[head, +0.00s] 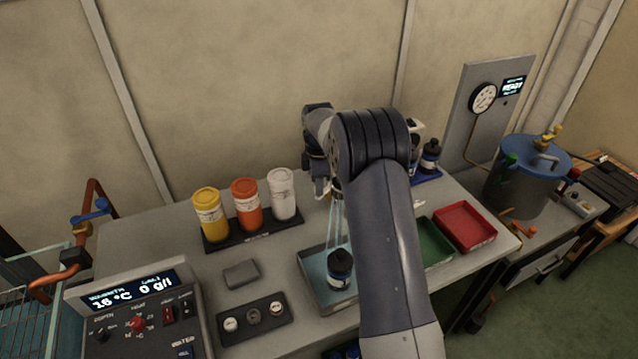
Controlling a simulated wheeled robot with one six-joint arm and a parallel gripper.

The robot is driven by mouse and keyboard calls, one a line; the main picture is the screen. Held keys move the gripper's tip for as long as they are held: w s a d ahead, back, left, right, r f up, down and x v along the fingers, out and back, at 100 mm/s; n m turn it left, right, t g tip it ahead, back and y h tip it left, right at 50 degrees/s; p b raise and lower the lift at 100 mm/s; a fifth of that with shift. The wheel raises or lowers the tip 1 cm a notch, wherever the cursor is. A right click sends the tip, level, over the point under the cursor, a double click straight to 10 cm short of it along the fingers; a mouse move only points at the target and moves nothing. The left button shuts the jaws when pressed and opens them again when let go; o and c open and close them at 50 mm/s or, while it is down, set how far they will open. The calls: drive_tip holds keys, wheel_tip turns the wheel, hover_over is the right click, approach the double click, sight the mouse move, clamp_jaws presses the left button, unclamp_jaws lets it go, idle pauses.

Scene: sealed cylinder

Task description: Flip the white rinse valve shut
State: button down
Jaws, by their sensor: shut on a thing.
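My arm reaches across the bench and hides much of its middle. My gripper (323,187) is low over the back of the bench, to the right of the white canister. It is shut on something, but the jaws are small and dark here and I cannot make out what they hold. I cannot clearly pick out the white rinse valve. Pale, thin streaks like running water (336,218) come down below the gripper into a steel tray (312,290). A dark-capped bottle with a blue label (340,268) stands in or at this tray.
Yellow (209,217), orange (247,204) and white (283,193) canisters stand on a black rack close left of the gripper. Green (438,250) and red trays (465,227) lie right of my arm. A blue-lidded drum (528,180) stands far right. A control box (140,310) is front left.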

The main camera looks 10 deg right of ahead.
drive_tip(key=shift+w, duration=0.1)
drive_tip(key=shift+w+a+m+p, duration=0.2)
drive_tip(key=shift+w+m, duration=0.2)
drive_tip(key=shift+m, duration=0.5)
drive_tip(key=shift+w+a+m+p, duration=0.2)
drive_tip(key=shift+w+m, duration=0.2)
drive_tip(key=shift+m, duration=0.5)
drive_tip(key=shift+w+a+m+p, duration=0.2)
drive_tip(key=shift+w+m, duration=0.2)
drive_tip(key=shift+m, duration=0.5)
drive_tip(key=c, duration=1.2)
unclamp_jaws()
wheel_tip(320, 180, up, 11)
drive_tip(key=shift+f+b, duration=0.1)
drive_tip(key=shift+b, duration=0.55)
drive_tip(key=shift+f, duration=0.1)
